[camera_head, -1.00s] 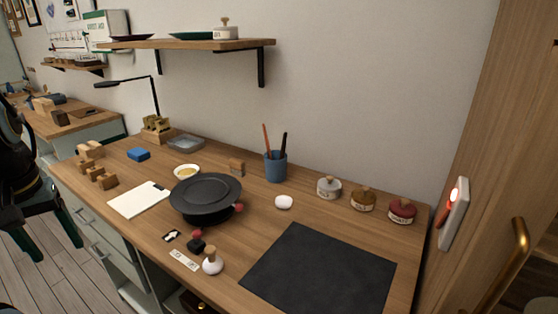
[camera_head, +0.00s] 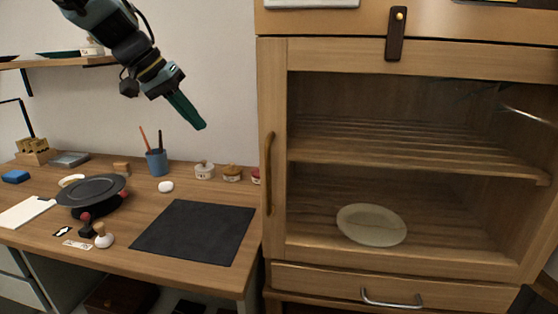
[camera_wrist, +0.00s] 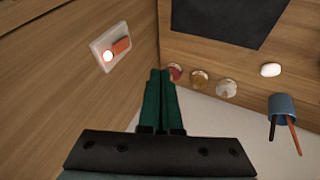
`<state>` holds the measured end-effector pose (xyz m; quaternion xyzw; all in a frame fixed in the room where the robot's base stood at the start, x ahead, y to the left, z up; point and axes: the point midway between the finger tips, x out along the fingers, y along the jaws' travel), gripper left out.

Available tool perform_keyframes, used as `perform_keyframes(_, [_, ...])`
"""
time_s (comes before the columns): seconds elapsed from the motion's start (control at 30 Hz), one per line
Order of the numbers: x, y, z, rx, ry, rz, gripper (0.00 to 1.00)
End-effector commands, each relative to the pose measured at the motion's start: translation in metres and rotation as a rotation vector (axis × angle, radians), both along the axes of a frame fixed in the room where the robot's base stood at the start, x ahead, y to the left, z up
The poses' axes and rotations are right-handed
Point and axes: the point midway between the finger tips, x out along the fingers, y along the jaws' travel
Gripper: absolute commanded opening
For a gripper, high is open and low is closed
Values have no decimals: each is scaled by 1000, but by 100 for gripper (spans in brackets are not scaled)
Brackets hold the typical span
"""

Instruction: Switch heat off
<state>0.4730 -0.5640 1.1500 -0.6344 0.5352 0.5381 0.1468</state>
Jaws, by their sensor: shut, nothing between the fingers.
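A white switch plate (camera_wrist: 101,50) is fixed to the wooden side of the cabinet in the wrist view. It has a glowing red-white lamp (camera_wrist: 108,56) and an orange-red lever (camera_wrist: 121,46). The plate is hidden in the head view. My gripper (camera_head: 201,124) hangs above the back of the desk, left of the cabinet, with its green fingers pointing down and right. In the wrist view the fingers (camera_wrist: 160,73) are shut together and empty. The switch lies to their left, apart from them.
The wooden cabinet (camera_head: 275,245) with a glass front stands at right, a plate (camera_head: 372,225) inside. Small lidded jars (camera_head: 204,171), a blue pen cup (camera_head: 157,163) and a white round object (camera_head: 166,187) stand along the desk's back. A dark mat (camera_head: 195,231) lies clear in front.

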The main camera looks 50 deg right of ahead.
Motion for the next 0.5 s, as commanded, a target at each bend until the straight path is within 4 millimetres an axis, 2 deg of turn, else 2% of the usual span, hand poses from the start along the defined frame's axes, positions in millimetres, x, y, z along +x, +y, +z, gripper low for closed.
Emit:
perform_keyframes(0.13, [-8,-13,8,-25,5,-40,0])
perform_keyframes(0.5, [-9,-15,8,-27,5,-42,0])
